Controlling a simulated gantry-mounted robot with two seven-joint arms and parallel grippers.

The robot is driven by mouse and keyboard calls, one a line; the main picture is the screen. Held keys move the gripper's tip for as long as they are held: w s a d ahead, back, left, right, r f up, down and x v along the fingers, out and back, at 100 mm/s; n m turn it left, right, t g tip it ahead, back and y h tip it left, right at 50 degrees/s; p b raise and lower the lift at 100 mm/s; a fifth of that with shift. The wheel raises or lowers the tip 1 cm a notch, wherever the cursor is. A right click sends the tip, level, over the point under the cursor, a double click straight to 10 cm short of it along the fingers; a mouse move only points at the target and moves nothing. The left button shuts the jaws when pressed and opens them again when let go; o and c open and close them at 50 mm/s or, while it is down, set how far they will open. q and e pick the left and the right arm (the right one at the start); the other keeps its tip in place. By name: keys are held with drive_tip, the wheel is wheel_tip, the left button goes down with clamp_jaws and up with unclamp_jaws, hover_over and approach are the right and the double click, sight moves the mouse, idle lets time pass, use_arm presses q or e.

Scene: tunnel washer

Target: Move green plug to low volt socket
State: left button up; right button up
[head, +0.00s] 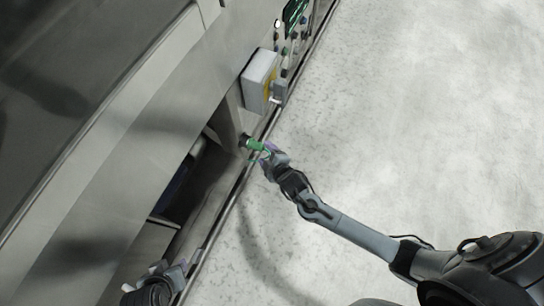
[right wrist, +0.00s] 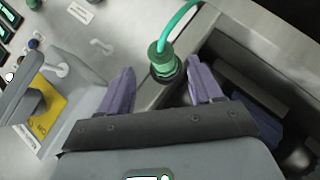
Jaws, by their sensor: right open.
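The green plug (head: 255,145) sits on the machine's side panel. In the right wrist view the green plug (right wrist: 162,62) stands in a dark round socket, with a green cable curving up from it. My right gripper (head: 268,153) is open at the plug. In its wrist view the two purple fingertips of the right gripper (right wrist: 162,82) stand apart, one on each side of the plug, and are not closed on it. My left gripper (head: 188,268) is at the bottom of the head view; its jaw opening is unclear. I cannot make out which socket is the low volt one.
A grey box with a yellow plate (head: 260,82) projects from the panel above the plug. Buttons and a green-lit display (head: 294,14) lie further up. A dark open recess (head: 185,185) is below the plug. The speckled floor (head: 430,110) at right is clear.

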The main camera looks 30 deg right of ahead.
sight(263, 150)
drive_tip(key=b+x, duration=0.1)
drive_tip(key=x, duration=0.2)
drive_tip(key=shift+s+f+b, duration=0.1)
drive_tip(key=shift+f+b, duration=0.25)
drive_tip(key=shift+b, duration=0.05)
drive_tip(key=shift+w+a+f, duration=0.1)
drive_tip(key=shift+w, duration=0.7)
use_arm(q)
drive_tip(key=f, duration=0.1)
drive_tip(key=s+f, duration=0.1)
drive_tip(key=f, duration=0.1)
drive_tip(key=shift+f, duration=0.3)
use_arm(e)
drive_tip(key=shift+s, duration=0.1)
drive_tip(key=c, duration=1.1)
drive_tip(key=o, duration=0.4)
clamp_jaws()
use_arm(q)
drive_tip(key=shift+w, duration=0.15)
drive_tip(key=shift+w+a+r, duration=0.1)
drive_tip(key=shift+a+r, duration=0.05)
drive_tip(key=shift+r, duration=0.2)
use_arm(e)
drive_tip(key=shift+s, duration=0.1)
